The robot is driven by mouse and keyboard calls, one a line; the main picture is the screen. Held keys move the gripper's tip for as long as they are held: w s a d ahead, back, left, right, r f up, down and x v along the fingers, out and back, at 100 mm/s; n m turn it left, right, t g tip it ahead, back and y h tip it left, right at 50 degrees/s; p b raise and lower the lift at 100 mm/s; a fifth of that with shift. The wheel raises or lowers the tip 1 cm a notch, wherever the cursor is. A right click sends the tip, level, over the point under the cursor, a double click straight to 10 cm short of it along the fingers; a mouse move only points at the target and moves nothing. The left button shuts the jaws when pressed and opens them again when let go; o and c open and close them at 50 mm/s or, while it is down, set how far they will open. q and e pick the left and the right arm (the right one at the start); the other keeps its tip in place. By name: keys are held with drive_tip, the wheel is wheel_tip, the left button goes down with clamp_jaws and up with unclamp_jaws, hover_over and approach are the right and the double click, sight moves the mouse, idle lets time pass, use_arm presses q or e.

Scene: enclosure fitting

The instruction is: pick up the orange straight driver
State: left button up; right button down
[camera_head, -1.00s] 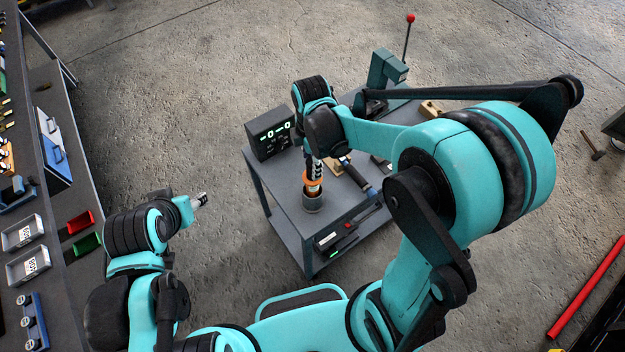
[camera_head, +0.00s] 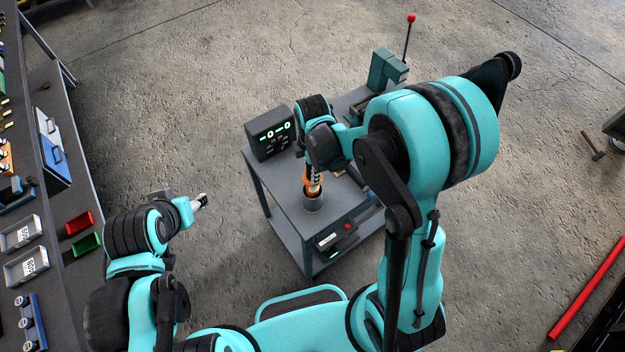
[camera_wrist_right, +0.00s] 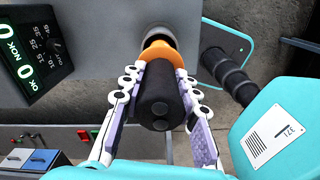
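The orange straight driver (camera_wrist_right: 157,90) stands upright in a grey round holder (camera_head: 312,204) on the small grey cart. It has a black handle and an orange collar, and the collar also shows in the head view (camera_head: 312,189). My right gripper (camera_wrist_right: 160,80) has one finger on each side of the handle, tips near the collar. It looks open, with narrow gaps between the pads and the handle. In the head view the right gripper (camera_head: 314,176) is directly above the holder and partly hides the driver. My left gripper (camera_head: 203,201) is away to the left, small; its fingers' opening is unclear.
A black display box (camera_head: 270,133) with green digits stands at the cart's back left corner. A green press (camera_head: 387,70) with a red-knobbed lever is behind. Floor between is clear.

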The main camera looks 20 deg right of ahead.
drive_tip(key=shift+r, duration=0.15)
wheel_tip(320, 180, up, 21)
drive_tip(key=p, duration=0.4)
idle(0.8)
idle(0.3)
